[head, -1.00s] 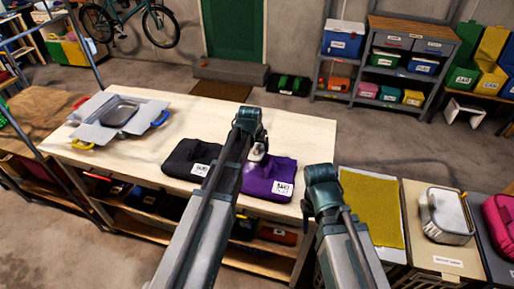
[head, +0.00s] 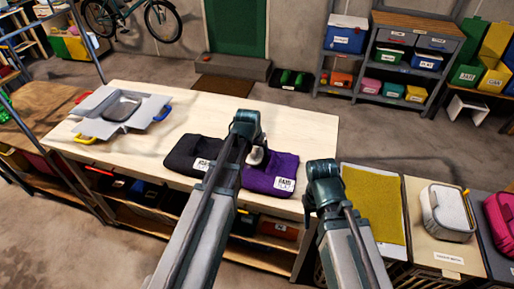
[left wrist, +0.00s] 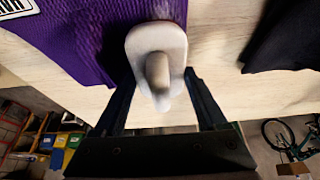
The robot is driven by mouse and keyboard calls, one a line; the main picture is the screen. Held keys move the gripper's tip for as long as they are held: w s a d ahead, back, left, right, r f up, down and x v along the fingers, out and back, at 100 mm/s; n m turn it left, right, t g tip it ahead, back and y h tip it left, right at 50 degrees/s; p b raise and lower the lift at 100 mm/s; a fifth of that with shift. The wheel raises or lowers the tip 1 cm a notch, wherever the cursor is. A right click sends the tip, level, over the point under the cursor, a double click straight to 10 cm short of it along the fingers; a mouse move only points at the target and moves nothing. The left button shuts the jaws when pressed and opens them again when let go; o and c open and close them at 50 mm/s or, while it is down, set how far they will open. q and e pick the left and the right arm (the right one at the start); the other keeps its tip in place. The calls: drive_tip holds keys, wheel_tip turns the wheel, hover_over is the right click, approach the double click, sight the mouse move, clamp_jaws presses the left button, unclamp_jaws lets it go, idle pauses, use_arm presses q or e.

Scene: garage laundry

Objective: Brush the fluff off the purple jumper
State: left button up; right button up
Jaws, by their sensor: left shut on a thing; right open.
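The purple jumper (head: 275,174) lies folded on the pale wooden table, with a white label at its near right corner. It also shows at the upper left of the left wrist view (left wrist: 75,45). My left gripper (left wrist: 158,92) is shut on the handle of a pale grey brush (left wrist: 160,45). In the head view the brush (head: 257,156) is at the jumper's left edge, and the wrist view shows its head over that edge. I cannot tell whether it touches. My right gripper (head: 308,208) is open and empty near the table's right edge. No fluff can be made out.
A black folded garment (head: 188,158) lies just left of the purple jumper. A grey tray with coloured handles (head: 92,120) is at the table's left end. The table's far right (head: 305,130) is bare. A yellow-topped bin (head: 372,205) stands to the right.

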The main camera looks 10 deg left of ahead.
sight(253, 156)
use_arm(q)
drive_tip(key=shift+s+f, duration=0.1)
drive_tip(key=shift+s, duration=1.65)
drive_tip(key=shift+s, duration=0.1)
drive_tip(key=shift+s+a, duration=0.1)
drive_tip(key=shift+s, duration=1.7)
drive_tip(key=shift+w, duration=0.1)
wheel_tip(253, 156, up, 6)
drive_tip(key=p, duration=0.6)
wheel_tip(253, 156, up, 3)
drive_tip(key=p, duration=0.3)
